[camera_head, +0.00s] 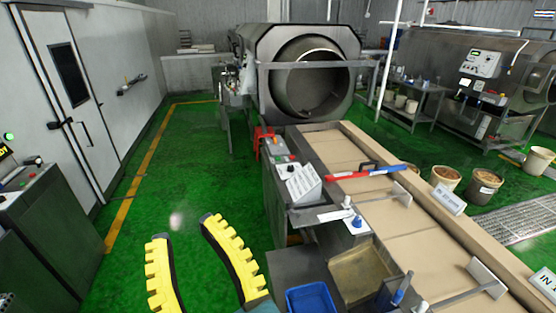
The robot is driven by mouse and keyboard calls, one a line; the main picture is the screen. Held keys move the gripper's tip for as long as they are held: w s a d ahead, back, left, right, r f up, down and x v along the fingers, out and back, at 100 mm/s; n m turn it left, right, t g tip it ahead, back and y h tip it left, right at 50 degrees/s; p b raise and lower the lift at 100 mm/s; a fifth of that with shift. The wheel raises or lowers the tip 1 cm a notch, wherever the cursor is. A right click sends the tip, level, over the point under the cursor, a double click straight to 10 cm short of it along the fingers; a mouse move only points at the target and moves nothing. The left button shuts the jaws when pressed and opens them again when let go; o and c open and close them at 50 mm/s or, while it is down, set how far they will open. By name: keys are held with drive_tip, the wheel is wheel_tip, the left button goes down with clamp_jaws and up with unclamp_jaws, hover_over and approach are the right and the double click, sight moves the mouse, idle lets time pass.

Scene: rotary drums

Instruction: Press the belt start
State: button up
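The belt (330,146) is a long tan conveyor running from the big drum toward the lower right. A grey control box (276,147) with small coloured buttons, one of them red, stands at the belt's left side. Its labels are too small to read, so I cannot tell which button is the belt start. A white sloped panel with small print (303,184) sits just in front of it. My gripper (184,229), with two yellow ribbed fingers, is open and empty over the green floor, left of and apart from the control box.
A blue bin (311,299) and a tan tray (360,273) sit on the bench beside the belt. A red-and-blue bar (365,173) lies across the belt. A dark cabinet (45,222) with a green light stands at left. The green floor between is clear.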

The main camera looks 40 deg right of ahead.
clamp_jaws()
idle(1.1)
